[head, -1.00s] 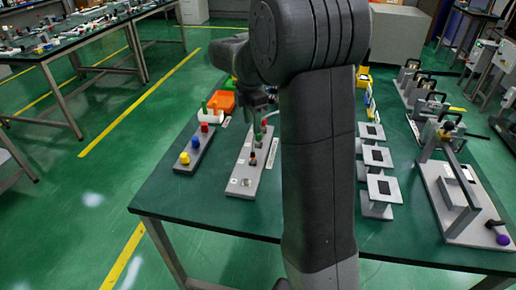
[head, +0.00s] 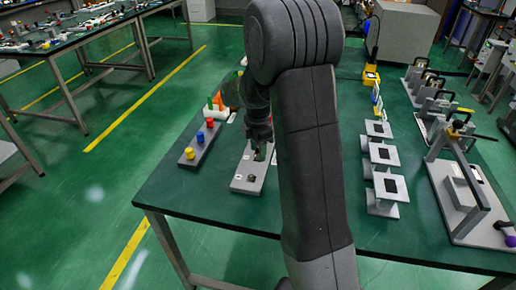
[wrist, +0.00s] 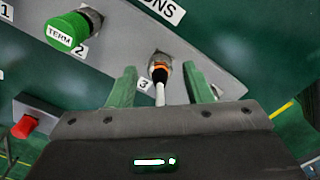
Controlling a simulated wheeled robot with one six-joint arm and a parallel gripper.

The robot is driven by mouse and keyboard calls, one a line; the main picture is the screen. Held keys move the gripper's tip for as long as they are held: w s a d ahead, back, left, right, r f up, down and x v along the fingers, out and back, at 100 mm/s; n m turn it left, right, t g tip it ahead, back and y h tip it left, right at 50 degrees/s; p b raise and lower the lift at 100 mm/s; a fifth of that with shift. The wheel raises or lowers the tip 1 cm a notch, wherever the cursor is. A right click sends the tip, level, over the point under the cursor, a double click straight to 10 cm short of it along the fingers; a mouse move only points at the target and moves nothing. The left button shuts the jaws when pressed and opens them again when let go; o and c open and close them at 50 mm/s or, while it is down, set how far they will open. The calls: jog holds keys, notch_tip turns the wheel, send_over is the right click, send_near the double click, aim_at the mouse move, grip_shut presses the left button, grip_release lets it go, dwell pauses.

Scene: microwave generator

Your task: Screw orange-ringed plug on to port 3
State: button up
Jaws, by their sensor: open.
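In the wrist view the orange-ringed plug (wrist: 160,70), with its white cable (wrist: 160,97), sits at port 3 of the grey panel (wrist: 215,62), beside the "3" label (wrist: 143,86). I cannot tell whether it is threaded on. My gripper (wrist: 160,67) has its green fingers apart, one on each side of the plug, with visible gaps. In the head view my gripper (head: 259,150) is over the grey panel (head: 246,184) and hides the plug.
A green "TERM" cap (wrist: 68,31) sits at port 2. A red knob (wrist: 24,126) lies lower left in the wrist view. In the head view a dark block (head: 202,146) with yellow, blue and red caps stands left of the panel. Grey stands (head: 384,155) are to the right.

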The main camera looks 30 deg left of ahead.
grip_shut()
jog(key=shift+m, duration=0.3)
jog(key=m+p, duration=0.1)
jog(key=m, duration=0.4)
jog(key=shift+r+m+p, duration=0.1)
jog(key=shift+m+p, duration=0.2)
jog(key=shift+m, duration=0.1)
jog(key=m+p, duration=0.1)
jog(key=m, duration=0.9)
jog(key=shift+m, duration=0.4)
jog(key=m, duration=0.4)
jog(key=shift+p, duration=0.35)
jog(key=m, duration=0.5)
jog(key=shift+m, duration=1.7)
